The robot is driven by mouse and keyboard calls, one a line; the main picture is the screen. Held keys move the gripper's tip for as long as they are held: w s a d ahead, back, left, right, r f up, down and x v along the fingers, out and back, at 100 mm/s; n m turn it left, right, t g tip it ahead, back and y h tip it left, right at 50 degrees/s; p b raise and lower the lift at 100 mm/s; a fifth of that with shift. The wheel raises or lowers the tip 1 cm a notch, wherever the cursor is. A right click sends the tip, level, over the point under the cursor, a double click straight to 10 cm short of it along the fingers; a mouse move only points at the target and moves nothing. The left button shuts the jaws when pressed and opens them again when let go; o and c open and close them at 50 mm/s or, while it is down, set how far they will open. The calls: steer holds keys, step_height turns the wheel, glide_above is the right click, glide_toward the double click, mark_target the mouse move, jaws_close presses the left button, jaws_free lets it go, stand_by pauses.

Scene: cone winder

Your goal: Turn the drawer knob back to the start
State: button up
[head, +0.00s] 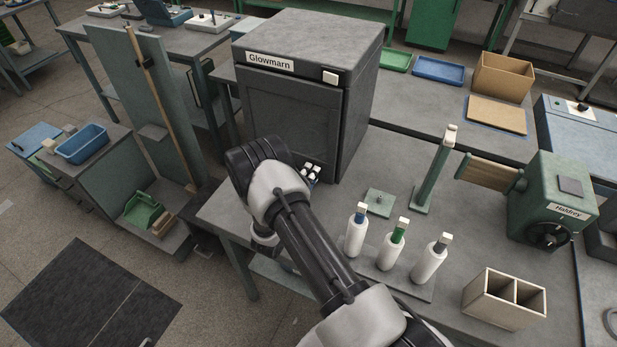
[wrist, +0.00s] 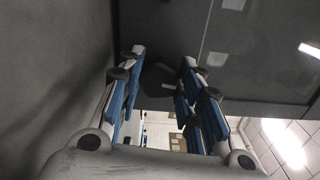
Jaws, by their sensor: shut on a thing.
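My gripper (wrist: 163,58) shows in the wrist view, with one blue-and-white finger on each side of a dark knob-like piece. It is shut on this piece, which I take for the drawer knob (wrist: 157,79). The knob's outline is dim, and its turn angle and any start mark cannot be read. A dark flat panel lies behind the fingertips. In the head view my arm reaches toward the front of the dark grey Glowmarn cabinet (head: 290,108).
Three white bottles (head: 390,247) stand on the table right of my arm. A green post (head: 435,175), a two-part wooden box (head: 503,298) and the green Haldrey machine (head: 560,190) are further right. Dark mats (head: 85,295) lie on the floor at left.

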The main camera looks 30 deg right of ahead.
steer(key=shift+n, duration=0.4)
steer(key=o, duration=1.1)
steer(key=shift+c, duration=0.2)
steer(key=shift+a, duration=0.1)
steer(key=v, duration=1.2)
